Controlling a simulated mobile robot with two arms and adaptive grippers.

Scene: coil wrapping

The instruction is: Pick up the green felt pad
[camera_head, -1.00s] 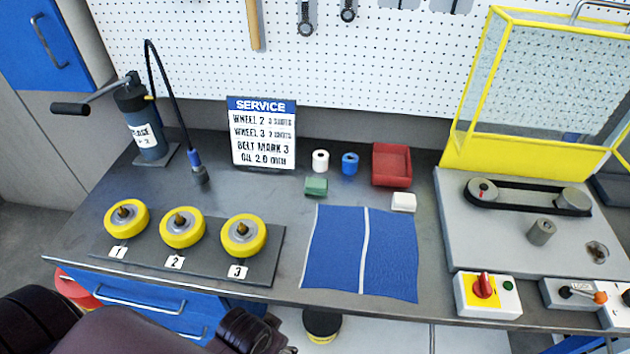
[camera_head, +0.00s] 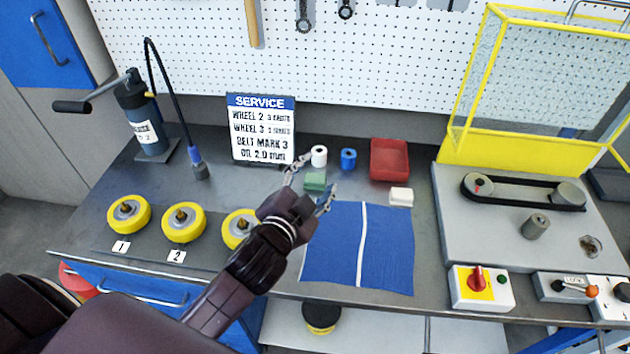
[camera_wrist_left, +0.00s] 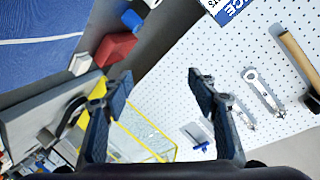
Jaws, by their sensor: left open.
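My left gripper (camera_head: 310,180) is open and empty. In the head view its two fingers appear on either side of the pad, one to its left and one to its right. I cannot tell its height above the bench. In the left wrist view the open fingers (camera_wrist_left: 160,95) face the pegboard and the yellow guard, and the pad is not seen there. My right gripper is not in view.
A white roll (camera_head: 319,156) and a blue roll (camera_head: 348,159) stand just behind the pad. A red tray (camera_head: 389,159) and a white block (camera_head: 401,197) are to the right. The service sign (camera_head: 262,130) stands behind left. Yellow wheels (camera_head: 183,222) sit at the front left.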

